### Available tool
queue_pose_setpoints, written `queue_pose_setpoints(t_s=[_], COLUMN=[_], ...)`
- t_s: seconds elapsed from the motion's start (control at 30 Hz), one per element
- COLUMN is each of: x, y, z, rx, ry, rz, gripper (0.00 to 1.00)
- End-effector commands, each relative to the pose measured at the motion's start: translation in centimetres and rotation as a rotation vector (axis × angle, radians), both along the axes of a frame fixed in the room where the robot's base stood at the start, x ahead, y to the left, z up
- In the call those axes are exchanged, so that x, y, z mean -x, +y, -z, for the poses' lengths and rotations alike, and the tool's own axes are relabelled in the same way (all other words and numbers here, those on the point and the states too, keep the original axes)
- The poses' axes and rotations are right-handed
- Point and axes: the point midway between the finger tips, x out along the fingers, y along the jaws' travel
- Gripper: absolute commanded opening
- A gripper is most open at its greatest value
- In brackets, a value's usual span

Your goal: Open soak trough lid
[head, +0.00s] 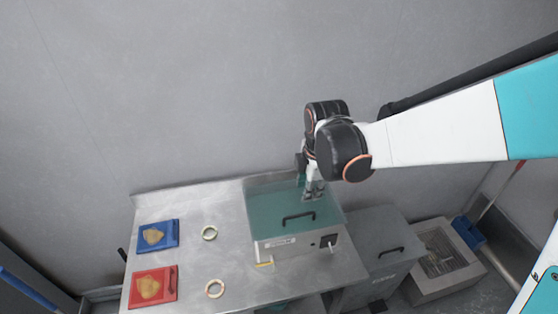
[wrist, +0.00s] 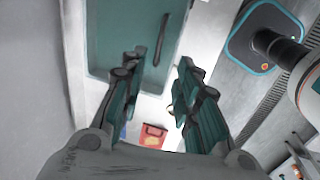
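The soak trough (head: 283,246) is a pale box on the metal table in the head view. Its teal see-through lid (head: 268,205) looks shut and carries a black bar handle (head: 299,216) near the front. In the wrist view the lid (wrist: 108,40) and its handle (wrist: 161,40) show beyond the fingers. My gripper (head: 314,194) hangs over the lid, behind and slightly right of the handle. In the wrist view my gripper (wrist: 161,62) has its two fingers apart with nothing between them. I cannot tell whether a fingertip touches the lid.
A blue tray (head: 173,236) and a red tray (head: 171,284) with tan contents are at the table's left. A grey lidded bin (head: 377,261) stands right of the table. The wall is close behind.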

Motion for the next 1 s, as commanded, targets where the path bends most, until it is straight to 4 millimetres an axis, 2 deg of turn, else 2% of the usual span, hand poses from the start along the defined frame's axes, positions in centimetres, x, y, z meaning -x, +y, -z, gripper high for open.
queue_pose_setpoints(t_s=[0.17, 0.7, 1.0], x=[-0.2, -1.9, -2.5], y=[0.2, 0.6, 0.8], z=[1.6, 10.3, 13.3], rx=[0.005, 0.004, 0.004], ry=[0.002, 0.001, 0.001], rz=[-0.015, -0.013, -0.012], gripper=[0.30, 0.30, 0.30])
